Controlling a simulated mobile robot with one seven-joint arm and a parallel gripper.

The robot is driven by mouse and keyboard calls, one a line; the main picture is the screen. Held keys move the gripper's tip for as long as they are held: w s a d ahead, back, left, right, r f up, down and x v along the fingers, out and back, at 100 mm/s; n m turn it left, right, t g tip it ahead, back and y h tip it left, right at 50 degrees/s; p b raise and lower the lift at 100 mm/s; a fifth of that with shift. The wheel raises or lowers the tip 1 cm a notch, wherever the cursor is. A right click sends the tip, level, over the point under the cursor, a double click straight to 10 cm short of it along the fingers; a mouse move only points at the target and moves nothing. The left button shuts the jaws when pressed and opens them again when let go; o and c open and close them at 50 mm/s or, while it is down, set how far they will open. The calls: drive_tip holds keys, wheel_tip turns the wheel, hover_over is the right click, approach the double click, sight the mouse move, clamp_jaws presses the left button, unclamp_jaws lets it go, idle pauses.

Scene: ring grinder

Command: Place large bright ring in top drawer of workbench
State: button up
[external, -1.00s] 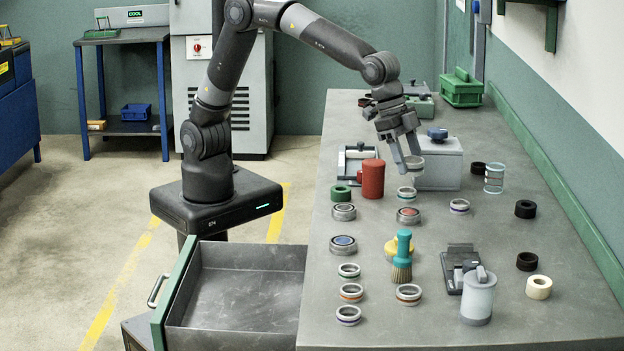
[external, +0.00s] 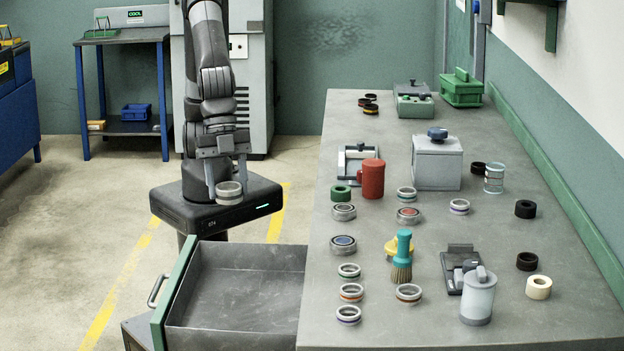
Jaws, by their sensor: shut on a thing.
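My gripper (external: 226,178) points down and is shut on a large bright metallic ring (external: 229,193). The ring hangs in front of my dark base, above and behind the open drawer. The top drawer (external: 250,257) of the workbench (external: 465,318) is pulled out to the left, and its inside looks empty. The drawer has a green front panel with a metal handle (external: 157,290) on its left side. The held ring is not over the worktop.
The worktop holds several rings, a red canister (external: 373,179), a grey box (external: 437,163), a teal-handled brush (external: 402,257) and a grey-white container (external: 478,297). A green-based device (external: 414,105) stands at the back. The space directly above the drawer is clear.

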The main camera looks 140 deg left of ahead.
sight(216, 320)
drive_tip(key=s+d, duration=0.3)
drive_tip(key=s, duration=0.1)
drive_tip(key=shift+m, duration=0.4)
drive_tip(key=f, duration=3)
drive_tip(key=shift+w+d, duration=0.1)
drive_tip(key=shift+d, duration=0.1)
drive_tip(key=o, duration=1.1)
drive_tip(key=shift+f, duration=0.1)
drive_tip(key=shift+c, duration=0.2)
